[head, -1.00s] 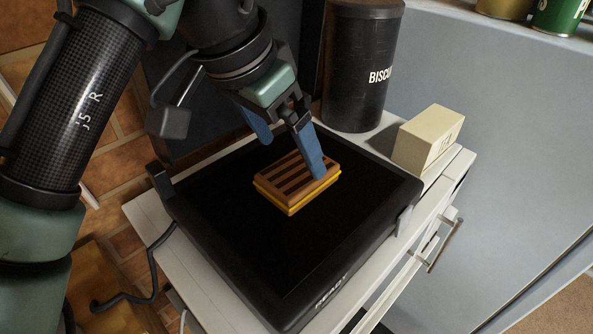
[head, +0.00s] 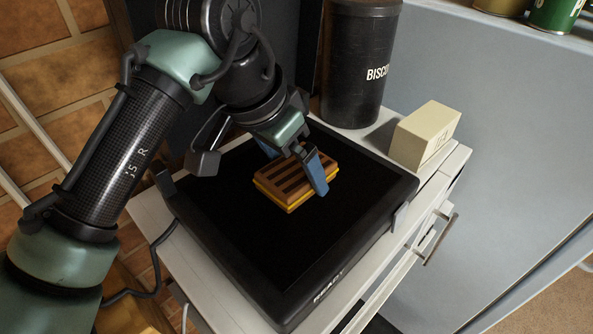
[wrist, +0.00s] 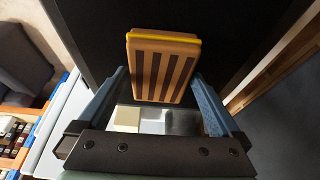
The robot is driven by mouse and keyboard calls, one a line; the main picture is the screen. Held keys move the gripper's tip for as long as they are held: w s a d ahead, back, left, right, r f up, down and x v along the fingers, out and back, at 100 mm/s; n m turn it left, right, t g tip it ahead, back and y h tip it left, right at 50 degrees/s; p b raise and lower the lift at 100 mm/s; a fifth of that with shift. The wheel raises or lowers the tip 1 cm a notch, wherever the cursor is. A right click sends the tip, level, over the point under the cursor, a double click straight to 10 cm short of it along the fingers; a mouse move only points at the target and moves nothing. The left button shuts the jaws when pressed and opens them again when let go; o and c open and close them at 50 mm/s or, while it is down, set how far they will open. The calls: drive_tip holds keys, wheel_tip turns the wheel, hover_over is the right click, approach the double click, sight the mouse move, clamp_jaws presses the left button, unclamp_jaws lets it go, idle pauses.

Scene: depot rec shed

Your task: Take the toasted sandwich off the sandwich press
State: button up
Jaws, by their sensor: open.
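The toasted sandwich (head: 290,185), brown with dark grill stripes and a yellow filling edge, lies flat on the black plate of the sandwich press (head: 255,240). In the wrist view the sandwich (wrist: 163,65) sits ahead of and between the two spread fingers (wrist: 160,95), with a gap to each. Nothing is held.
A black biscuit tin (head: 358,65) and a cream box (head: 425,135) stand behind and right of the press on the white cabinet (head: 375,265). The dark raised lid (head: 285,50) is behind my arm. Green and gold tins stand at top right.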

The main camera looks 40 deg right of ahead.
drive_tip(key=shift+f, duration=0.1)
idle(0.3)
drive_tip(key=c, duration=0.7)
